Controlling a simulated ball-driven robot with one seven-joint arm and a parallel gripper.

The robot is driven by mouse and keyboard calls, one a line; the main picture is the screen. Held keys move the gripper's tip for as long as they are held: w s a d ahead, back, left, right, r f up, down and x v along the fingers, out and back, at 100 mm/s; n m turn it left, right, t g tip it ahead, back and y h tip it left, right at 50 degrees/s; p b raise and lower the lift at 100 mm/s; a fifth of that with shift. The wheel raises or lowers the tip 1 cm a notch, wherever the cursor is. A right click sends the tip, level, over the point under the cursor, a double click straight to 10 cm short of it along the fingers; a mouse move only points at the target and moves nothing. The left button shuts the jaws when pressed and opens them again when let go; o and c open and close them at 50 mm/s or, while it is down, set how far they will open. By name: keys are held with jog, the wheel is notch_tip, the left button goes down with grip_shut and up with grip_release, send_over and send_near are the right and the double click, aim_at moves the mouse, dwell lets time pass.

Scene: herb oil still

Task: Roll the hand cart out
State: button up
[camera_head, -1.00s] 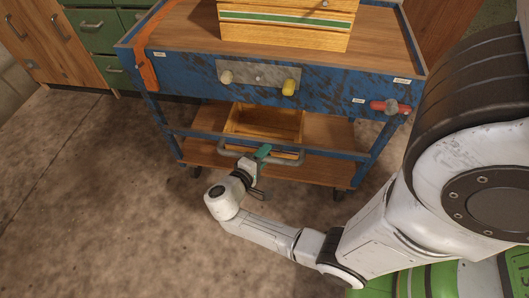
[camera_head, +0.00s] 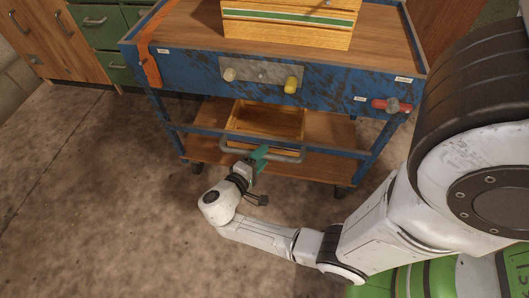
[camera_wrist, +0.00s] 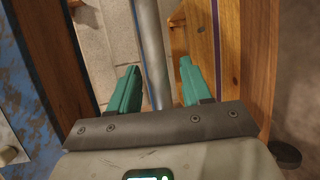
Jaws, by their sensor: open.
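The hand cart (camera_head: 325,87) stands ahead of me, with a blue scuffed frame, a wooden top and a wooden lower shelf. Its grey bar handle (camera_head: 290,154) runs across the near side at about lower-shelf height. My gripper (camera_head: 259,156), with teal fingers, is at the handle's middle. In the wrist view the handle (camera_wrist: 151,45) runs between the two open fingers of my gripper (camera_wrist: 160,78), with a gap on the right side. Whether the left finger touches it I cannot tell.
A striped wooden crate (camera_head: 288,30) sits on the cart top, and an open wooden box (camera_head: 268,122) on the lower shelf. The panel has knobs (camera_head: 291,84) and a red-handled part (camera_head: 392,105). Green cabinets (camera_head: 97,32) stand behind left. The floor (camera_head: 85,165) at left is clear.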

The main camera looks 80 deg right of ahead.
jog(key=p+v, duration=0.1)
jog(key=v, duration=0.7)
jog(key=shift+a, duration=0.15)
jog(key=shift+s, duration=0.1)
